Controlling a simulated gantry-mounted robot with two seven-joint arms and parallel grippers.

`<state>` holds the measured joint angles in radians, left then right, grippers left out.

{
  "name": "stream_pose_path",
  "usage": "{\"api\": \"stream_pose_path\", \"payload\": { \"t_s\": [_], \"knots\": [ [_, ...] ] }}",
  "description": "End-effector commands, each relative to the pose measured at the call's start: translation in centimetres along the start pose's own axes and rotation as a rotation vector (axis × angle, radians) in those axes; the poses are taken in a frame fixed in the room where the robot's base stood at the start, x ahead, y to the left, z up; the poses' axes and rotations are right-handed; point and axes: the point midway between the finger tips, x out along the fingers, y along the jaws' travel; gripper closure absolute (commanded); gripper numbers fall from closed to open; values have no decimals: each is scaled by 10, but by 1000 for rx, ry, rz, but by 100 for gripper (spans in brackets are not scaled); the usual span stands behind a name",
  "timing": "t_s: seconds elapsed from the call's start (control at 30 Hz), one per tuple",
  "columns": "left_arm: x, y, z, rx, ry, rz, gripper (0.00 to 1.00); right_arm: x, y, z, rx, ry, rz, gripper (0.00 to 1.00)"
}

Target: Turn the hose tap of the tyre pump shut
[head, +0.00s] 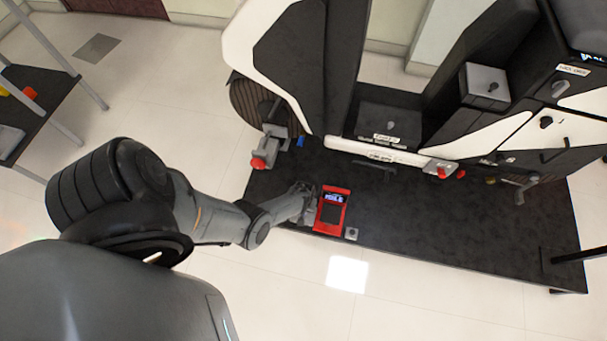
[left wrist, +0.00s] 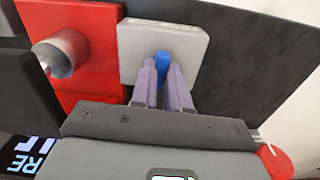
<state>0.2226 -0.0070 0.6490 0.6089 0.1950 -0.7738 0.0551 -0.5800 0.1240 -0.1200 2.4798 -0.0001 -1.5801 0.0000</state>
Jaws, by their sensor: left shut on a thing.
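The red tyre pump (head: 334,222) stands on the dark platform (head: 440,235), with a lit display on its top. In the left wrist view its red body (left wrist: 95,75) is at the upper left, with a round metal part (left wrist: 62,52) on it. Beside it is a pale grey block (left wrist: 190,45) with a small blue tap handle (left wrist: 162,62). My left gripper (left wrist: 164,72) is shut on this blue handle. In the head view my left gripper (head: 306,192) is at the pump's left side and hides the handle. Whether the tap is open or shut cannot be told. My right gripper is not in view.
A small grey box (head: 351,234) sits at the pump's lower right near the platform edge. Red-tipped grey fittings (head: 262,160) and (head: 437,170) stand behind, under the white-and-black chassis (head: 480,140). The platform right of the pump is clear.

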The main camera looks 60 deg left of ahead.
Motion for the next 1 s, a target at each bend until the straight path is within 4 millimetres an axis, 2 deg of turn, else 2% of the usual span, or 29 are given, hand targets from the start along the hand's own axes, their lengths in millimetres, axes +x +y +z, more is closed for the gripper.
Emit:
{"api": "stream_pose_path", "payload": {
  "t_s": [0.3,0.7,0.73,0.87,1.0],
  "knots": [
    [2,-1,1,-75,0,-1,100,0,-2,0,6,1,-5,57],
    [2,-1,1,-81,0,-2,100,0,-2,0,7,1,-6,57],
    [2,-1,1,-81,0,-2,82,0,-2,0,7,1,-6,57],
    [1,-1,0,-80,0,-1,62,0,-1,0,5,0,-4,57],
    [1,-1,0,-79,0,-1,60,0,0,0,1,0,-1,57]
  ]
}}
